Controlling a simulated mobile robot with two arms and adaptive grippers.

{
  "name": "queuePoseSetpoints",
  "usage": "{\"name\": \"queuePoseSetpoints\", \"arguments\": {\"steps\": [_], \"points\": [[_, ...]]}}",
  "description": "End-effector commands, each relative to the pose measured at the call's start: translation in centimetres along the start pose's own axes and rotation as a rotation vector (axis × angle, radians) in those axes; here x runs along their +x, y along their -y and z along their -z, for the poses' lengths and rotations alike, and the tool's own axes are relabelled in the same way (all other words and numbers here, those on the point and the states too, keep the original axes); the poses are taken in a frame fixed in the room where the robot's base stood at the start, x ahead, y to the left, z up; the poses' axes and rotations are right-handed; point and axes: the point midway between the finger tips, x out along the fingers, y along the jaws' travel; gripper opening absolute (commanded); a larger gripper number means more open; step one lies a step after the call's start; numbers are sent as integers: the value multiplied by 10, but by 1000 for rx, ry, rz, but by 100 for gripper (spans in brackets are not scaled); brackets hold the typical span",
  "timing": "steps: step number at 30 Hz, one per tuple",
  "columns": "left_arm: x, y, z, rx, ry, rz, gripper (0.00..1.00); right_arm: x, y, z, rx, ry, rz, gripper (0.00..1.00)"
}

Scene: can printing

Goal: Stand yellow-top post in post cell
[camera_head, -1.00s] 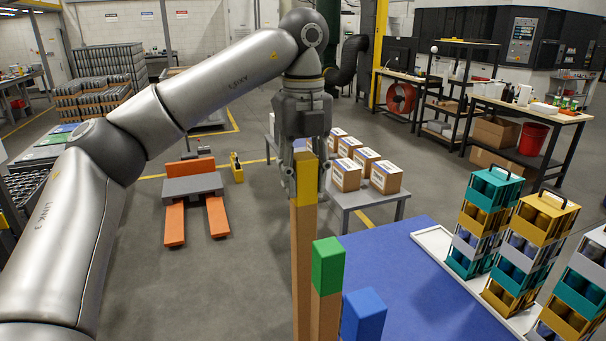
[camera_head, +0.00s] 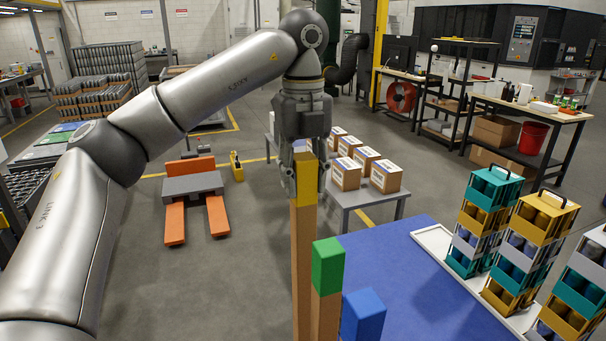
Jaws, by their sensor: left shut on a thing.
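The yellow-top post (camera_head: 303,245) is a tall brown post with a yellow cap, upright at the centre of the head view. My left gripper (camera_head: 306,172) is above it with its fingers down on both sides of the yellow cap, shut on it. The post's lower end is out of the frame. A shorter green-top post (camera_head: 327,266) stands just right of it, and a blue-top post (camera_head: 362,315) stands lower and further right. The post cell's base is not visible. My right gripper is not in view.
A blue table surface (camera_head: 430,285) lies to the right. A white tray (camera_head: 432,240) on it holds stacked teal, yellow and grey can carriers (camera_head: 533,225). Behind the gripper is a low table with boxes (camera_head: 384,177). An orange pallet jack (camera_head: 193,190) stands on the floor at left.

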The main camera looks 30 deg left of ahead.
Motion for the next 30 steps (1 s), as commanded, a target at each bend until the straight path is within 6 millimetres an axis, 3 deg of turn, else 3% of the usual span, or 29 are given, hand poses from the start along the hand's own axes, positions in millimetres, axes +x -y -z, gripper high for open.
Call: {"name": "queuePoseSetpoints", "arguments": {"steps": [30], "points": [[23, 0, 0, 0, 0, 1, 0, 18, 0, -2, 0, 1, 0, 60]]}}
